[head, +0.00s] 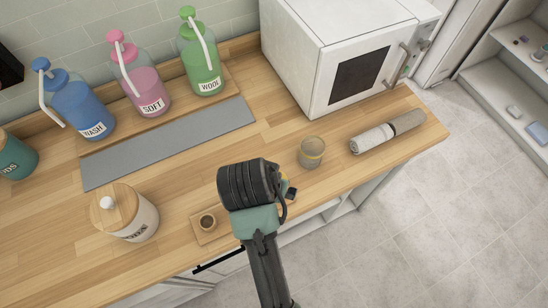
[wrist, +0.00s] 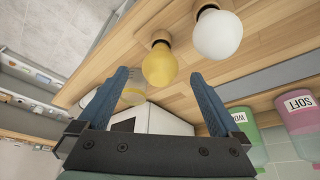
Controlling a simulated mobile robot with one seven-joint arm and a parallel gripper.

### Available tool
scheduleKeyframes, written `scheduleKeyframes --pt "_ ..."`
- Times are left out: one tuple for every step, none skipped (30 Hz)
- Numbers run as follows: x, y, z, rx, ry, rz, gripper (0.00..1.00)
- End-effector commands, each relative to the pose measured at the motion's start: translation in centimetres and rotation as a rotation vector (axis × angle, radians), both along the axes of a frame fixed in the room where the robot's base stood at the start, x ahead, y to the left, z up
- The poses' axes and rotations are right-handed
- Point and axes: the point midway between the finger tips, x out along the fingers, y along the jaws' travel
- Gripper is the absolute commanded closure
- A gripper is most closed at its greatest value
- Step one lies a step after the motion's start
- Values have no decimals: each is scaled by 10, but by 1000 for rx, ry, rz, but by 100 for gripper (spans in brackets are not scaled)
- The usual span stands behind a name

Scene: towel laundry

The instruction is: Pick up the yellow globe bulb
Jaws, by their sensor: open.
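The yellow globe bulb (wrist: 159,66) shows in the wrist view, its narrow end at a small round wooden base on the wooden counter. My gripper (wrist: 160,76) is open, with its two blue fingers spread to the left and right of the bulb in the picture. No contact with the bulb shows, and how far its globe reaches between the fingers is hard to tell. A white globe bulb (wrist: 217,34) stands beside it to the right in the picture. In the head view my arm's dark wrist covers the gripper's fingers, and I cannot make out either bulb.
A lidded canister (head: 136,222), several bottles and a white appliance (head: 330,50) are also on the counter.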

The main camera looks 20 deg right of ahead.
Motion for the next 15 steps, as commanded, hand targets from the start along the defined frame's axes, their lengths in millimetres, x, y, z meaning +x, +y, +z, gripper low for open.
scheduleKeyframes --pt "2 -3 -9 2 4 -2 0" --pt "3 -4 -14 1 3 -2 0" --pt "6 -6 -19 1 1 0 0" --pt "7 -7 -23 1 1 0 0" --pt "9 -8 -26 1 -1 0 0" --pt "9 -9 -29 1 0 0 0" --pt "10 -9 -31 1 -1 0 0" --pt "11 -10 -32 1 -2 1 0" --pt "11 -10 -34 1 -4 0 0" --pt "12 -11 -35 1 -2 0 0" --pt "12 -11 -36 1 -2 0 0" --pt "13 -12 -38 1 -2 0 0" --pt "14 -14 -40 1 -2 0 0" --pt "15 -15 -42 1 -1 -1 0" --pt "17 -17 -46 2 -2 0 0"
